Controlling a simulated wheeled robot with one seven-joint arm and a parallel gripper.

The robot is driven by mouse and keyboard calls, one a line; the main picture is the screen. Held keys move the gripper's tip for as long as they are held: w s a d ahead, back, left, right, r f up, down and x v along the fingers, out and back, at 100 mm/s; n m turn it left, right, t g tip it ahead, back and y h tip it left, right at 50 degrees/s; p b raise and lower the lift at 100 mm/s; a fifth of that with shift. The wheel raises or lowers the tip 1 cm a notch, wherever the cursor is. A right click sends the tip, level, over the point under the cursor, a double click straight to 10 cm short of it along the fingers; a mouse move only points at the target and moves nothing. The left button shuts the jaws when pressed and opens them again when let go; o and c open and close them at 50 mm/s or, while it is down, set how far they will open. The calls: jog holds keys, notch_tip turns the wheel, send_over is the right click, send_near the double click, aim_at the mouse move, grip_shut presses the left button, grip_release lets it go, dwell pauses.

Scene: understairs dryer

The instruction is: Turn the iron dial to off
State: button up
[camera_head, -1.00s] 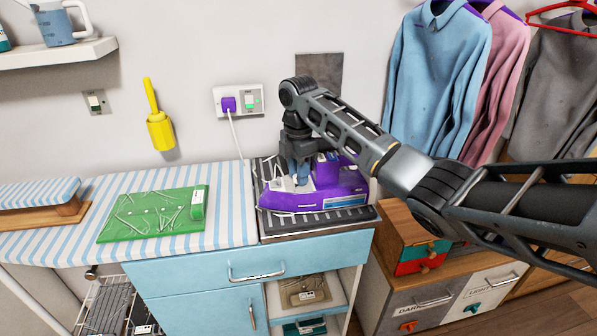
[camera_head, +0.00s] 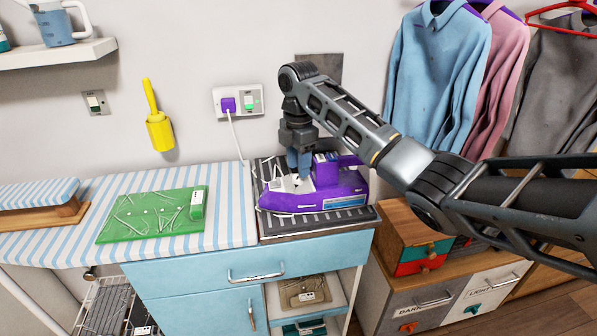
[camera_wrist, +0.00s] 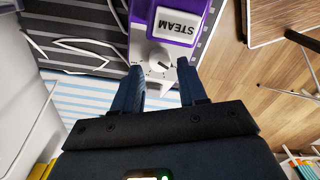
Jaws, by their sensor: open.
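The purple and white iron (camera_head: 315,201) lies on a dark striped rest at the right end of the ironing surface. Its dial (camera_wrist: 159,65) shows in the wrist view as a round white knob with a dark pointer, just below a button marked STEAM (camera_wrist: 175,27). My gripper (camera_head: 299,172) points down over the iron. In the wrist view the two blue fingers (camera_wrist: 160,76) are apart, one on each side of the dial. I cannot tell whether either touches it. In the head view the dial is hidden behind the fingers.
A green board (camera_head: 153,214) lies on the striped ironing cover to the left. The iron's purple plug (camera_head: 228,104) sits in a wall socket, with a white cord hanging down. Shirts (camera_head: 440,70) hang at the right, above a small drawer box (camera_head: 412,236).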

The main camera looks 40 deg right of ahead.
jog(key=shift+r, duration=2.4)
